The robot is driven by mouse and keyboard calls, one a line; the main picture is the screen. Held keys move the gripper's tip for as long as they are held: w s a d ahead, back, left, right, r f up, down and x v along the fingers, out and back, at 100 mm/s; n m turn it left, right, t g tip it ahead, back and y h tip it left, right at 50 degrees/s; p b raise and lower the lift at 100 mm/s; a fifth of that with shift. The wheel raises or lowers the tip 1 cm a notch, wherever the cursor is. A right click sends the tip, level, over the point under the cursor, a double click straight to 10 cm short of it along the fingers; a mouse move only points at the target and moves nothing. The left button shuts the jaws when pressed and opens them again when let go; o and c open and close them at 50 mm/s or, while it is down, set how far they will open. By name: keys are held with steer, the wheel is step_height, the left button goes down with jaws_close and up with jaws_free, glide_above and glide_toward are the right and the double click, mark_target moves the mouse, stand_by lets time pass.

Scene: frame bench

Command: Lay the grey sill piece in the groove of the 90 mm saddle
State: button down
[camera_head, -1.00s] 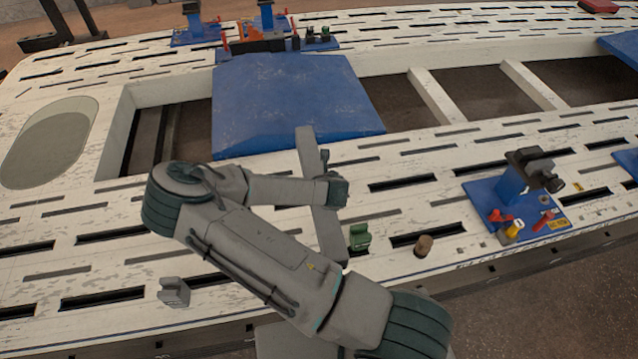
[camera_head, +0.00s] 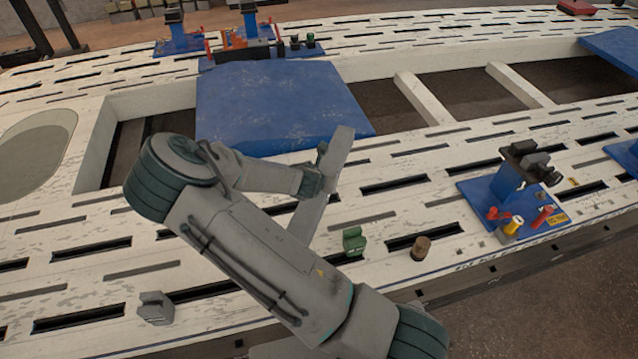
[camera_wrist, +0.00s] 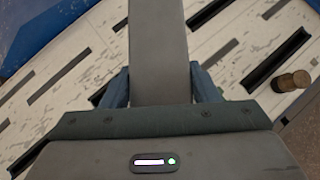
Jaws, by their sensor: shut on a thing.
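The grey sill piece (camera_head: 337,150) is a long flat bar, held at a slant above the white slotted bench. My gripper (camera_head: 318,175) is shut on it partway along. In the wrist view the sill piece (camera_wrist: 158,45) runs away from between the two fingers of my gripper (camera_wrist: 160,86). Two small notched blocks stand on the bench: a green one (camera_head: 354,241) just right of the bar's near end, and a grey one (camera_head: 155,309) at lower left. I cannot read which is the 90 mm saddle. My forearm hides part of the bench between them.
A brown cylinder (camera_head: 421,248) stands right of the green block. A blue fixture (camera_head: 487,205) with a dark clamp stands farther right. A blue panel (camera_head: 275,105) lies behind the bar, with open bays (camera_head: 460,95) beside it. More blue fixtures (camera_head: 180,43) line the far side.

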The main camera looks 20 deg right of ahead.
mark_target(316, 215)
steer(key=m+b, duration=0.1)
steer(key=f+m+g+h+b, duration=0.1)
steer(key=shift+s+d+f+m+h+b, duration=0.2)
steer(key=shift+s+m+h+b, duration=0.1)
steer(key=shift+s+m+b, duration=0.1)
steer(key=s+m+g+b, duration=0.1)
steer(key=f+m+g+h+b, duration=0.1)
steer(key=shift+s+a+f+m+b, duration=0.2)
steer(key=shift+s+m+b, duration=0.1)
steer(key=shift+s+b, duration=0.1)
steer(key=s+a+m+g+b, duration=0.1)
steer(key=s+a+f+m+g+h+b, duration=0.1)
steer(key=s+m+b, duration=0.1)
steer(key=s+a+f+m+g+b, duration=0.1)
steer(key=shift+s+a+f+m+g, duration=0.1)
steer(key=shift+s+f+m+g, duration=0.1)
steer(key=shift+s+m+g, duration=0.15)
steer(key=shift+s+a+m+g+b, duration=0.35)
steer(key=shift+s+a+b, duration=0.05)
steer(key=shift+s+b, duration=0.05)
steer(key=shift+a+r+p, duration=0.1)
steer(key=shift+p, duration=0.5)
step_height(316, 215, down, 9)
steer(key=b, duration=0.3)
